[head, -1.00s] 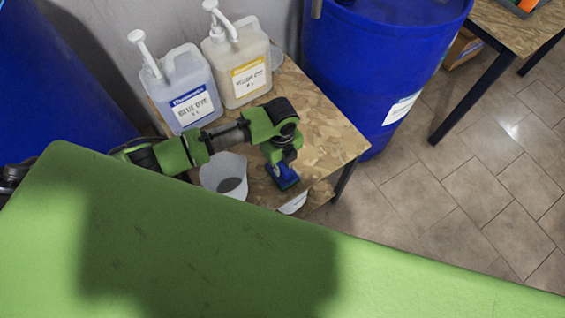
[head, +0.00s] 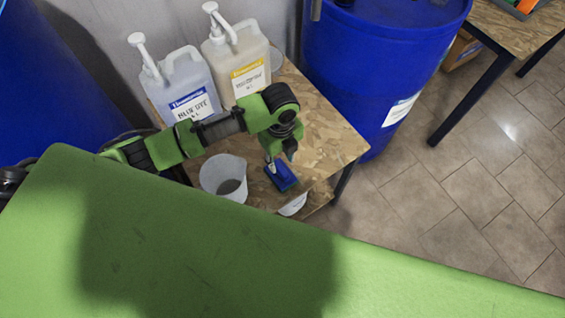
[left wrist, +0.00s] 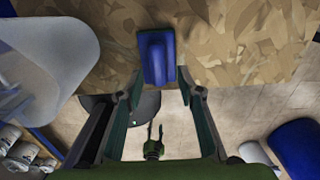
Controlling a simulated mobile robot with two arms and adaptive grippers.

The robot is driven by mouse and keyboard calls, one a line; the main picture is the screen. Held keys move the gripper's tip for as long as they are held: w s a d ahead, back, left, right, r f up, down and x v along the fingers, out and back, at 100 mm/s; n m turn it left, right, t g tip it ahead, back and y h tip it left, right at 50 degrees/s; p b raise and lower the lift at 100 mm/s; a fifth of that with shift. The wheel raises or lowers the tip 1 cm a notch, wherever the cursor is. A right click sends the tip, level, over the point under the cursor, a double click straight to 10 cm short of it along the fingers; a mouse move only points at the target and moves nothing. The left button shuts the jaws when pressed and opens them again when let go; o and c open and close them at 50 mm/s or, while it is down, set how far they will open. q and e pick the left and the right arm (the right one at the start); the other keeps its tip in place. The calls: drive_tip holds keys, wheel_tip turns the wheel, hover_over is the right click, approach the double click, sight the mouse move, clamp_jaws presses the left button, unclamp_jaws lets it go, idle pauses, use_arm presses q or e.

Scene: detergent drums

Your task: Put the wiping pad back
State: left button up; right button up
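The wiping pad, a blue block with a raised grip (head: 282,177), lies on the small wooden table near its front edge. In the left wrist view the pad (left wrist: 156,58) is just beyond the fingertips, roughly centred between them. My left gripper (head: 271,161) is above the pad's back end in the head view. In the left wrist view its two fingers (left wrist: 161,92) are spread, with nothing held between them. My right gripper (left wrist: 154,130) shows small and far below in the left wrist view, its two fingers apart.
A translucent beaker (head: 223,175) stands left of the pad. Two pump jugs, blue-labelled (head: 188,90) and yellow-labelled (head: 238,65), stand behind on the table (head: 325,128). A blue drum (head: 372,65) is to the right. A white container (head: 293,205) shows at the front edge.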

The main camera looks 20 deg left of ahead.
sight(281, 167)
use_arm(q)
wheel_tip(281, 167, up, 7)
idle(0.3)
drive_tip(key=shift+f, duration=0.1)
idle(0.4)
